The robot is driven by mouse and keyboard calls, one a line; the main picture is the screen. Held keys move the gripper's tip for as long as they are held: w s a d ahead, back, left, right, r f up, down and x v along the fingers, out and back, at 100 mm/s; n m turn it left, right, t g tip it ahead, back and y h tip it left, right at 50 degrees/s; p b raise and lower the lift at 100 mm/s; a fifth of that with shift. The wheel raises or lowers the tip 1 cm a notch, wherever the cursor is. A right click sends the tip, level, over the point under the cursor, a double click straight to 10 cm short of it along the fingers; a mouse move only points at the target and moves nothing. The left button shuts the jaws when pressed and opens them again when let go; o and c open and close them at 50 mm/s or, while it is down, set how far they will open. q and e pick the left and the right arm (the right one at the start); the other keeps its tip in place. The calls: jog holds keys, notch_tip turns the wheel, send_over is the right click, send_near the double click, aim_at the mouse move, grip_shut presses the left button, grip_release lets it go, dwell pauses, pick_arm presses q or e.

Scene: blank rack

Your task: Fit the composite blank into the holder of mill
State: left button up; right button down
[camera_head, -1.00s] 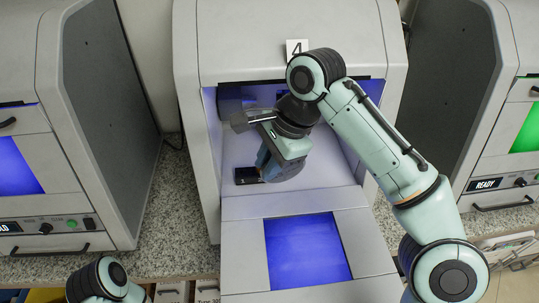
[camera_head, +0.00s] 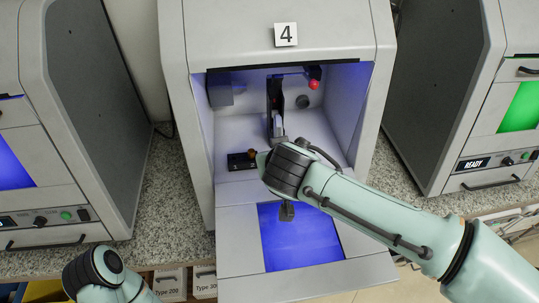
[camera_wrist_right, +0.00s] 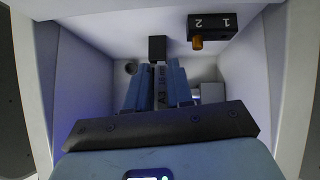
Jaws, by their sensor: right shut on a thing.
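In the head view my right wrist hides most of the gripper and the blank. A dark upright fixture (camera_head: 275,90), apparently the holder, stands at the back of the chamber. A black block (camera_wrist_right: 158,48) shows beyond the fingertips; contact with it cannot be told. My left gripper is out of view.
A black switch box (camera_head: 242,160) with an orange lever, marked 1 and 2 in the wrist view, sits left of my wrist. A red ball knob (camera_head: 314,85) hangs at upper right. The lowered door (camera_head: 240,250) lies below. Chamber walls are close on both sides.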

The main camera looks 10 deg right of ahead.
jog(key=shift+w+d+r+n+t+y, duration=0.1)
jog(key=shift+w+d+n+t+y, duration=0.25)
jog(key=shift+d, duration=0.25)
jog(key=shift+w+d+r+n+t+y, duration=0.15)
jog(key=shift+w+d+n+t, duration=0.1)
jog(key=shift+w+d+n, duration=0.25)
jog(key=shift+d+f, duration=0.1)
jog(key=shift+f, duration=0.05)
jog(key=shift+m, duration=0.25)
jog(key=shift+w+f+b, duration=0.2)
jog(key=shift+w+f, duration=0.05)
jog(key=shift+w, duration=0.65)
jog(key=shift+w+f+b, duration=0.2)
jog(key=shift+w+f, duration=0.05)
jog(key=shift+w, duration=0.65)
jog(key=shift+w+f+b, duration=0.2)
jog(key=shift+w+f, duration=0.05)
jog(key=shift+w, duration=0.65)
jog(key=shift+b, duration=1)
jog(key=shift+w+f, duration=0.2)
jog(key=shift+w, duration=0.45)
jog(key=shift+w+f, duration=0.25)
jog(key=shift+w, duration=0.45)
jog(key=shift+w+f, duration=0.2)
jog(key=shift+w, duration=0.45)
jog(key=c, duration=0.9)
grip_release()
jog(key=shift+c, duration=0.2)
